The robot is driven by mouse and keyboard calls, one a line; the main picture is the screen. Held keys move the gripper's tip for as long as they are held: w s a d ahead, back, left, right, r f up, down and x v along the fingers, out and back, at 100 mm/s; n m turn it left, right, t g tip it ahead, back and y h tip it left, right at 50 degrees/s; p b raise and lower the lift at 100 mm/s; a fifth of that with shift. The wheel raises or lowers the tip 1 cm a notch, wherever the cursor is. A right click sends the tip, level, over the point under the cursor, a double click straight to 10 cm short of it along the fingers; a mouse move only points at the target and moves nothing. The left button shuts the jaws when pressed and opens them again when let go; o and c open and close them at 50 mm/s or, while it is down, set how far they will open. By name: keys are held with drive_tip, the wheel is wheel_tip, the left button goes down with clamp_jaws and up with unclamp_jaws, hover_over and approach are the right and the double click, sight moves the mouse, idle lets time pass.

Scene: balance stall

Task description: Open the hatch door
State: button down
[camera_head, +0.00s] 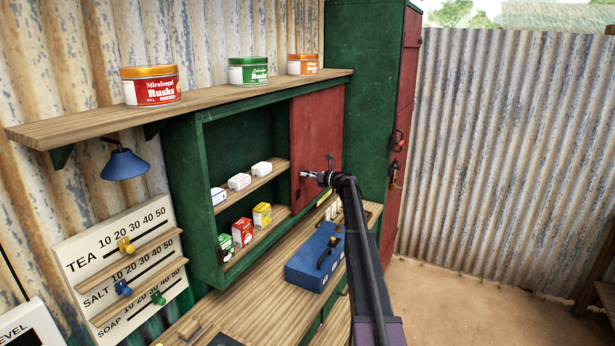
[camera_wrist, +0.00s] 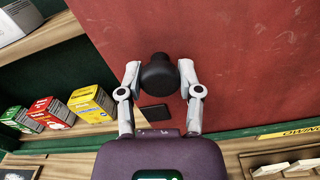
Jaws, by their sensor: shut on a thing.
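The hatch door is a red panel (camera_head: 315,125) covering the right half of the green wall cabinet (camera_head: 183,165). The cabinet's left half is uncovered and its shelves show. The red panel also fills much of the wrist view (camera_wrist: 235,60). A round black knob (camera_wrist: 158,75) stands out from it. My gripper (camera_head: 308,175) is at the panel's lower left part. In the wrist view its two fingertips (camera_wrist: 159,71) are on either side of the knob, shut on it. The knob is hard to make out in the head view.
Small boxes (camera_wrist: 90,100) stand on the cabinet shelves left of the panel. A blue box (camera_head: 312,262) with a dark handle sits on the wooden counter (camera_head: 258,312) below. Tins (camera_head: 150,88) stand on the shelf above. A tall green cupboard with a red door (camera_head: 405,95) is at the right.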

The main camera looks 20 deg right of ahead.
drive_tip(key=shift+w+a, duration=0.1)
drive_tip(key=shift+c, duration=1.3)
unclamp_jaws()
drive_tip(key=shift+d, duration=0.25)
drive_tip(key=v, duration=1.2)
